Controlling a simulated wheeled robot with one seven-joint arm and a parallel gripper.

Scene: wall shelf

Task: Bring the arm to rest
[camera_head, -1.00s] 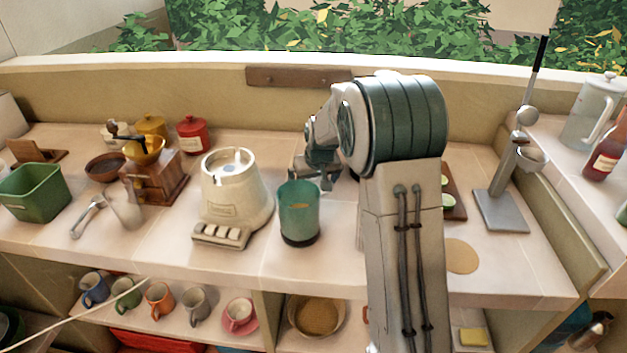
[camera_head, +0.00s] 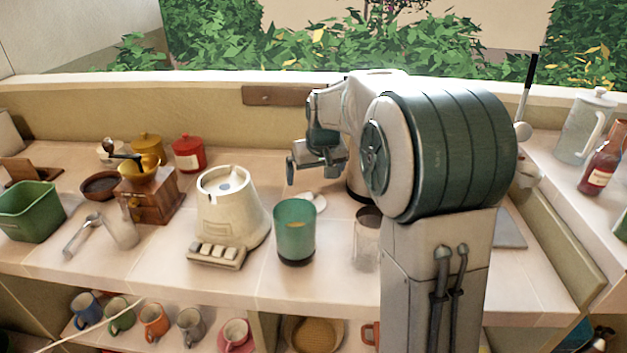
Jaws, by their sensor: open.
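My gripper (camera_head: 308,168) is at the end of my folded arm, in the middle of the camera view. It is in the air above the counter (camera_head: 150,258), behind and above the green tumbler (camera_head: 295,232). Its jaws are open, and I see nothing between them. It looks apart from the tumbler and from the cream blender base (camera_head: 228,212) to its left. My arm's large green-banded joint hides the counter to the right.
A clear glass (camera_head: 367,240) stands close to my arm. A wooden grinder (camera_head: 150,195), red canister (camera_head: 188,153) and green bin (camera_head: 30,212) are at left. A bottle (camera_head: 602,165) and jug (camera_head: 582,125) stand at right.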

